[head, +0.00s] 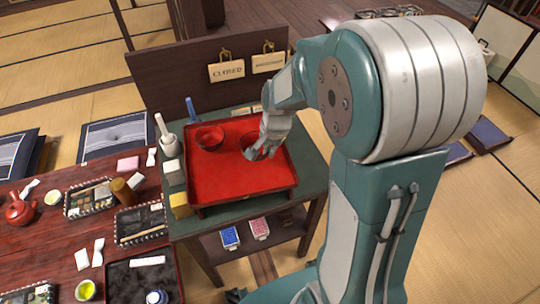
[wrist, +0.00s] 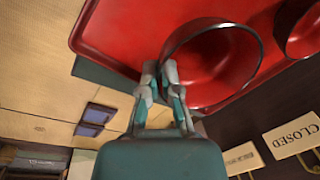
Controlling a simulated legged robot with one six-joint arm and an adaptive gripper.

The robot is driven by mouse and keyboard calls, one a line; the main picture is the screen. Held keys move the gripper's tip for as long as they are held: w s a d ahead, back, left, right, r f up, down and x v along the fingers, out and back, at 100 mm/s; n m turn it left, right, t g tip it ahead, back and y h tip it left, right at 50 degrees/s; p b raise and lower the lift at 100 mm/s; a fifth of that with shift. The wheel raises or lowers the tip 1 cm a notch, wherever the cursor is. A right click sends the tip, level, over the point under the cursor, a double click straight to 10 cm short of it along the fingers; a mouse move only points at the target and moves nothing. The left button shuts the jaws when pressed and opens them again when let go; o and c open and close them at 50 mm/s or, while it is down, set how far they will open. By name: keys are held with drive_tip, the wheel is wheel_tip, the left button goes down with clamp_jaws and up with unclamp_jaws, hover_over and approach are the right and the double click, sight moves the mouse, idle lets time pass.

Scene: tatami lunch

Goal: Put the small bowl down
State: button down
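A small red bowl (head: 250,152) is at the right part of the red tray (head: 230,190) in the head view, partly hidden by my gripper (head: 264,146). In the wrist view the bowl (wrist: 215,62) shows large, with my gripper (wrist: 160,76) at its rim. The two fingertips are close together, one on each side of the bowl's wall, so the gripper is shut on it. The bowl looks upright and over the tray; I cannot tell whether its base touches. A second red bowl (head: 208,138) stands on the tray to its left.
The tray lies on a dark green side table (head: 185,228). A white cup (head: 170,145) and small blocks (head: 180,205) line its left side. A dark panel with a CLOSED sign (head: 226,70) rises behind. The tray's front half is bare.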

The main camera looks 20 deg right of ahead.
drive_tip(key=shift+w+f, duration=0.15)
drive_tip(key=shift+f, duration=0.05)
drive_tip(key=d+f, duration=0.2)
drive_tip(key=f, duration=0.1)
drive_tip(key=shift+w+f, duration=0.15)
drive_tip(key=shift+f, duration=0.1)
drive_tip(key=shift+a, duration=0.45)
drive_tip(key=c, duration=0.8)
unclamp_jaws()
drive_tip(key=shift+a, duration=0.2)
drive_tip(key=shift+d, duration=0.4)
wheel_tip(320, 180, up, 11)
drive_tip(key=s, duration=0.1)
drive_tip(key=s+a+r+n+t, duration=0.1)
drive_tip(key=s+r+n+t, duration=0.1)
drive_tip(key=s+r+n, duration=0.3)
drive_tip(key=s+a+r+n+t+h, duration=0.1)
drive_tip(key=s+r+n, duration=0.3)
drive_tip(key=s, duration=0.8)
drive_tip(key=shift+a+r+n+t, duration=0.45)
drive_tip(key=shift+n+t, duration=0.15)
drive_tip(key=shift+t, duration=0.1)
